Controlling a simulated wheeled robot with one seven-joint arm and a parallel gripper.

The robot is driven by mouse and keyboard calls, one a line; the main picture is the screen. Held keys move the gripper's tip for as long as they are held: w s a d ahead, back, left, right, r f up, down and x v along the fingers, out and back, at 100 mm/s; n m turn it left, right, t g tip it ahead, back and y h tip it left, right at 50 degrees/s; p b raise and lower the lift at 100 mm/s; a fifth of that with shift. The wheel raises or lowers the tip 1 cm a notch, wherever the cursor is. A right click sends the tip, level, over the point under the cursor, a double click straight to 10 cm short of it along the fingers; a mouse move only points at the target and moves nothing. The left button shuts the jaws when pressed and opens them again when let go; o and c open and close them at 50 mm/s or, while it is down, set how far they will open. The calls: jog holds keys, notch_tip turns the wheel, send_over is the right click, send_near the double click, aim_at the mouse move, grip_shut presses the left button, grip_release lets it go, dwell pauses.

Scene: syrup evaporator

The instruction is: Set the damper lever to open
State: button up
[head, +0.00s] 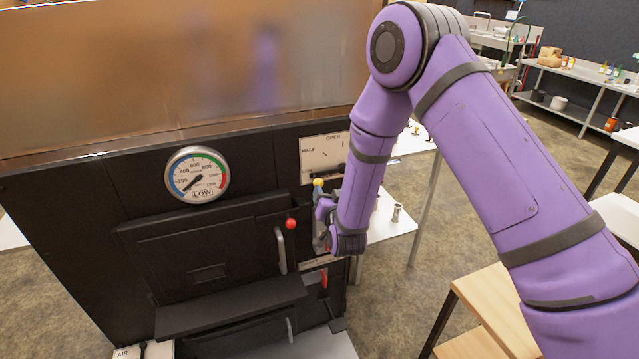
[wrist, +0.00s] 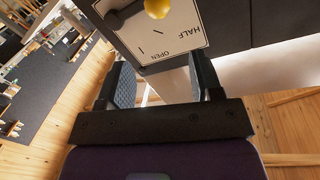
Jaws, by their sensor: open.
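The damper plate (head: 322,152) is a white panel on the black front, marked OPEN at the top and HALF at the left; a lower label is too small to read. The lever's yellow knob (head: 318,182) is at the plate's lower left, below HALF and away from OPEN. My gripper (head: 325,213) is just below the knob, partly hidden by my arm. In the wrist view, the plate (wrist: 185,45) appears upside down, with the yellow knob (wrist: 157,8) at the top edge. My gripper (wrist: 163,82) is open and empty, its fingers apart from the knob.
A round gauge (head: 197,173) reading low is left of the plate. A red ball (head: 290,223) and a door handle (head: 280,250) stick out below. A red lever (head: 324,278) sits lower. A small table (head: 385,220) stands right, with open floor beyond.

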aim_at(319, 182)
jog(key=shift+t, duration=0.3)
jog(key=w, duration=0.3)
jog(key=w+a+f, duration=0.1)
jog(key=w, duration=0.2)
jog(key=w+a+f, duration=0.1)
jog(key=w, duration=0.2)
jog(key=shift+w+a+f, duration=0.15)
jog(key=shift+w+f, duration=0.05)
jog(key=shift+w, duration=0.15)
jog(key=shift+c, duration=0.3)
grip_shut()
